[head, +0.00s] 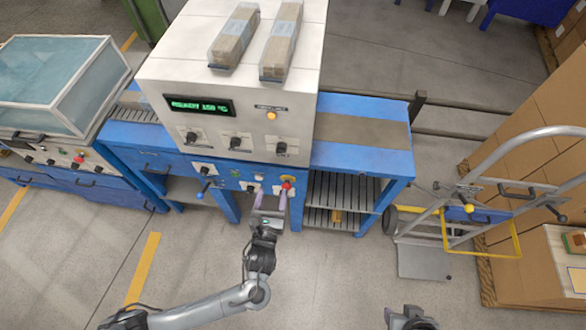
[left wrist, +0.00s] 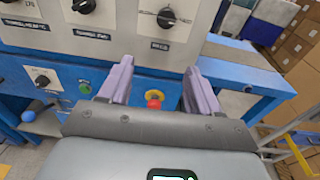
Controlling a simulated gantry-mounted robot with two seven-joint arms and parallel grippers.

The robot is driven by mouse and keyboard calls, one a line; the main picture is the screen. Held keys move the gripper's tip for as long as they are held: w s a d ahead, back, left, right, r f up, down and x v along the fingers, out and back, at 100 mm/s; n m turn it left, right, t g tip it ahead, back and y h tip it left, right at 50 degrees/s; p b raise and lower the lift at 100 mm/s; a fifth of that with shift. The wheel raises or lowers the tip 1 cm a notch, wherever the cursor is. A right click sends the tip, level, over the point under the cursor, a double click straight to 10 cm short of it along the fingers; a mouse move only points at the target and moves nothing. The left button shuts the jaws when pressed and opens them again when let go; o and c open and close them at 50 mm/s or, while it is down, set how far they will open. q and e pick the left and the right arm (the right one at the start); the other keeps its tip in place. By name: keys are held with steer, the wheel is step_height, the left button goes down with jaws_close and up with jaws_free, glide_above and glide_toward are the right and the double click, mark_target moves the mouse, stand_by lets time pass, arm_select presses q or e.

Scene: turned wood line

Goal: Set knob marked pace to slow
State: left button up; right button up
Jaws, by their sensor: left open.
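The machine's white front panel carries three black knobs in a row. The rightmost knob (head: 281,148) also shows in the left wrist view (left wrist: 166,17); its short label is blurred and may read PACE. Its pointer setting is too small to tell. The middle knob (head: 235,142) and the left knob (head: 191,136) have longer, unreadable labels. My left gripper (head: 270,194) is open and empty, its two purple fingers in front of the blue lower panel, below the rightmost knob and apart from it. In the left wrist view, the fingers (left wrist: 158,88) stand either side of a red button (left wrist: 154,103).
The red button (head: 287,186) has a yellow surround. A blue-handled lever (head: 201,193) and a black knob (head: 205,170) are left on the lower panel. Two wrapped wood packs (head: 235,36) lie on top. A hand truck (head: 470,205) and cartons stand right.

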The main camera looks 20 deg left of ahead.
arm_select(q)
steer(key=t+b, duration=0.1)
glide_toward(281, 152)
steer(key=w, duration=0.3)
steer(key=w+a+b, duration=0.1)
steer(key=w, duration=0.2)
steer(key=w+a, duration=0.1)
steer(key=w, duration=0.2)
steer(key=shift+w+f, duration=0.1)
steer(key=shift+w, duration=0.05)
arm_select(e)
steer(key=f, duration=0.1)
steer(key=a+f, duration=0.1)
steer(key=f, duration=0.1)
steer(key=shift+f, duration=0.2)
arm_select(q)
steer(key=shift+d, duration=0.1)
steer(key=c, duration=1)
steer(key=shift+c, duration=0.2)
arm_select(e)
steer(key=shift+a, duration=0.1)
